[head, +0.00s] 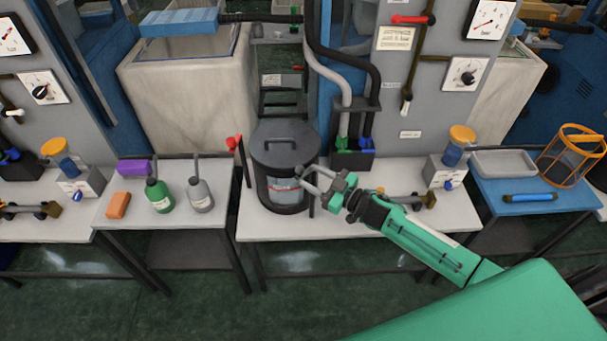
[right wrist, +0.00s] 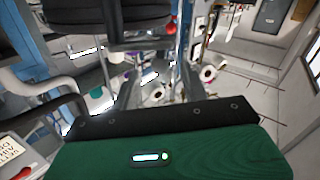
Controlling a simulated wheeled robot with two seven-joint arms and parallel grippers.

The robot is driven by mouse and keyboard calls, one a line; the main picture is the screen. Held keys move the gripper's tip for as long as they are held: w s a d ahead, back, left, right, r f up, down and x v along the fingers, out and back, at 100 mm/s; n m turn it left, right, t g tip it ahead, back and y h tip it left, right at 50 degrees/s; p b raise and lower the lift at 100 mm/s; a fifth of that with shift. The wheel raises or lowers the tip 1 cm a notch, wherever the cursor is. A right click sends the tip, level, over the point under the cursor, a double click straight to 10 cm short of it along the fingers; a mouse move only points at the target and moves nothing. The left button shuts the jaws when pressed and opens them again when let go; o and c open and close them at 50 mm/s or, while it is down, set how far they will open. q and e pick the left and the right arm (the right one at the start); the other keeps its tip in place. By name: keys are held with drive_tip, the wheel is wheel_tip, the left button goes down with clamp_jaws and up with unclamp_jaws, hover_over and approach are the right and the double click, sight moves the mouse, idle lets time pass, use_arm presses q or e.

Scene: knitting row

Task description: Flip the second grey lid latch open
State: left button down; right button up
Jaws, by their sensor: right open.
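A dark grey drum with a round lid (head: 283,139) stands on the white bench in the head view. The lid is on and has a small handle on top. A pale label and clear panel (head: 283,191) show on its front. My right gripper (head: 303,179) is open at the drum's right front side, its grey fingers pointing left. The fingers overlap the drum's edge in the picture, and I cannot tell whether they touch it. No grey latch can be made out clearly; the fingers cover part of that side. My left gripper is out of view.
A red-handled lever (head: 235,143) stands left of the drum. Green (head: 159,196) and grey (head: 200,195) bottles stand on the left bench. Hoses (head: 342,90) hang behind the drum. A brass valve fitting (head: 420,201) lies behind my right arm. An orange-capped jar (head: 456,146) stands farther right.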

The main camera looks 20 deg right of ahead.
drive_tip(key=b+v, duration=0.2)
drive_tip(key=v, duration=0.7)
drive_tip(key=s+d+f+m+g+h, duration=0.1)
drive_tip(key=s+d+f+m+h, duration=0.15)
drive_tip(key=f, duration=0.85)
drive_tip(key=s+d+f+m+g+h, duration=0.15)
drive_tip(key=s+d+f+h, duration=0.25)
drive_tip(key=f, duration=0.8)
drive_tip(key=s+d+f+m+g+h, duration=0.1)
drive_tip(key=s+d+f+m+h, duration=0.15)
drive_tip(key=f, duration=0.85)
drive_tip(key=s+a+f+g+h, duration=0.2)
drive_tip(key=s+f+g, duration=0.3)
drive_tip(key=s+f, duration=0.9)
drive_tip(key=s+a+f+g, duration=0.1)
drive_tip(key=s+a+f, duration=0.1)
drive_tip(key=s, duration=0.5)
drive_tip(key=s+a+f+g, duration=0.2)
drive_tip(key=s+a+f, duration=0.1)
drive_tip(key=s, duration=0.5)
drive_tip(key=s+a+f+g, duration=0.2)
drive_tip(key=s+a+f, duration=0.1)
drive_tip(key=s, duration=0.5)
drive_tip(key=shift+f+m, duration=0.1)
drive_tip(key=shift+m, duration=0.15)
